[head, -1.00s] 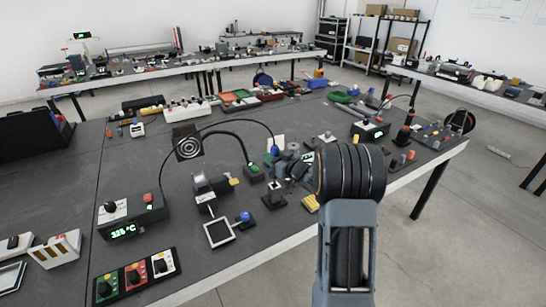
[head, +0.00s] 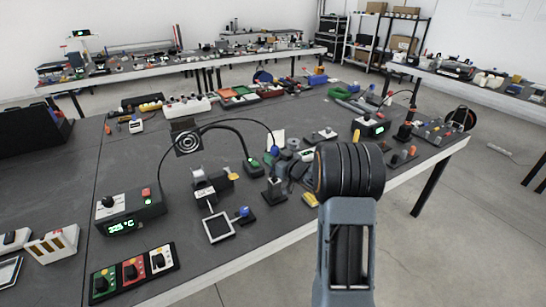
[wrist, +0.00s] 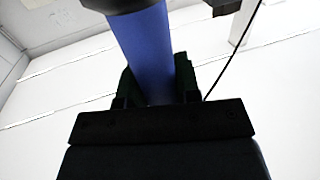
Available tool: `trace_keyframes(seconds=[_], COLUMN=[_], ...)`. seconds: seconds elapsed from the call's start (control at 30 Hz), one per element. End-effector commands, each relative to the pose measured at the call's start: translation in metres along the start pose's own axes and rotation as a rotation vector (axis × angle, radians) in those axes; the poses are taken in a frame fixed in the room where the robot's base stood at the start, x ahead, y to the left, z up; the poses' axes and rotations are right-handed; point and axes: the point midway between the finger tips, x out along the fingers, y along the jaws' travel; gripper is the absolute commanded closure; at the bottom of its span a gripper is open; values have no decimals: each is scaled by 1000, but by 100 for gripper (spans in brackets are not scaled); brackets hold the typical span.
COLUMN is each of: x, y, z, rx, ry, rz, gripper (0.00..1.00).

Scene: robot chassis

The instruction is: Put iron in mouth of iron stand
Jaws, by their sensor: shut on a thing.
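The iron shows in the wrist view as a blue cylindrical handle (wrist: 148,50) between the two dark jaws of my gripper (wrist: 157,80), which is shut on it. In the head view the blue handle (head: 273,151) stands above the middle of the table, with a thin black cable arching to it. My gripper (head: 287,167) is small there and partly hidden behind my own arm; the iron's tip cannot be made out. A dark stand-like holder with a pale top (head: 204,188), left of my gripper, looks like the iron stand. The iron is apart from it.
A heating station (head: 130,213) reading about 325 °C stands at the left front. A round black disc (head: 188,143) on a curved neck rises behind the holder. A square pale-framed pad (head: 219,228) and a small black post (head: 275,189) stand near the front edge.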

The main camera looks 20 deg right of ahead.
Motion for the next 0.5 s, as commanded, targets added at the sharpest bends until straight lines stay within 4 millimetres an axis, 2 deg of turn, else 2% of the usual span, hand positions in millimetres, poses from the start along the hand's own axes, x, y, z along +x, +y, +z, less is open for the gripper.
trace_keyframes(seconds=[0.5], x=[0], y=[0], z=[14], rx=[0], ry=[1], rz=[0], gripper=[90])
